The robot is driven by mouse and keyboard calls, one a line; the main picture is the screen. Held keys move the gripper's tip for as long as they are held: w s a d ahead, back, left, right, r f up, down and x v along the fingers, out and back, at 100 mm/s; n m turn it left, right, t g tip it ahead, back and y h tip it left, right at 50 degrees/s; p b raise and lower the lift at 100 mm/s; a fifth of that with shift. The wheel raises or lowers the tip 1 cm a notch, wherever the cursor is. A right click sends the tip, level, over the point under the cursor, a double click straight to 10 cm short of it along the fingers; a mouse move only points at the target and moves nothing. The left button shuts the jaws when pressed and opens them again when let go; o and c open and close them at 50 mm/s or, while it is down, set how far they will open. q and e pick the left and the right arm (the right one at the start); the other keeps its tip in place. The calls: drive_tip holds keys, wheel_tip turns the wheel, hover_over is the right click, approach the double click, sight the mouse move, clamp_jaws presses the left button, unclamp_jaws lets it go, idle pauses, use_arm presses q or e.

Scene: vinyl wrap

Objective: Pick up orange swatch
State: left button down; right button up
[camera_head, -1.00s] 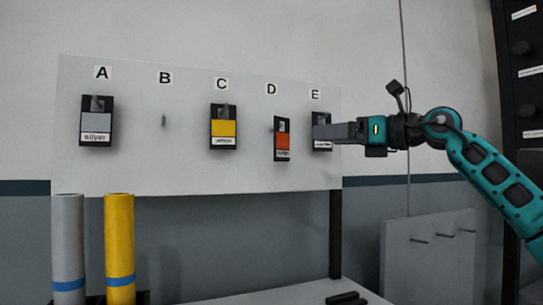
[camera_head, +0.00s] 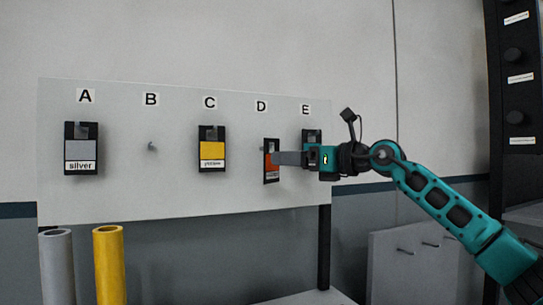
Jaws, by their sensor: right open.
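The orange swatch (camera_head: 269,171) hangs under letter D on the grey board, a dark card with an orange patch, turned partly edge-on. My right gripper (camera_head: 278,159) comes in from the right, with its fingers at the right side of the orange swatch. It is open; whether a finger touches the card I cannot tell. The fingers hide part of the orange patch. My left gripper is not in view.
A silver swatch (camera_head: 81,149) hangs under A and a yellow swatch (camera_head: 212,150) under C. Peg B (camera_head: 152,146) is bare. Another swatch (camera_head: 311,136) under E is mostly hidden by my gripper. Grey (camera_head: 58,268) and yellow (camera_head: 109,265) rolls stand below left.

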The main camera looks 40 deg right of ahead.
sight(271, 172)
use_arm(q)
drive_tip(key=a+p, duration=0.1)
drive_tip(key=p, duration=0.1)
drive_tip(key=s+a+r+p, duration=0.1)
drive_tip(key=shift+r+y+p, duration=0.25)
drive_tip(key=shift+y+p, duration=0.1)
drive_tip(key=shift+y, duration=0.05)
use_arm(e)
drive_tip(key=x, duration=0.5)
drive_tip(key=shift+r, duration=0.15)
drive_tip(key=shift+s, duration=0.1)
drive_tip(key=shift+c, duration=0.2)
drive_tip(key=c, duration=1.2)
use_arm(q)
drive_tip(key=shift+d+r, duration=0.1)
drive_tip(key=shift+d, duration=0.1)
use_arm(e)
drive_tip(key=shift+r, duration=0.1)
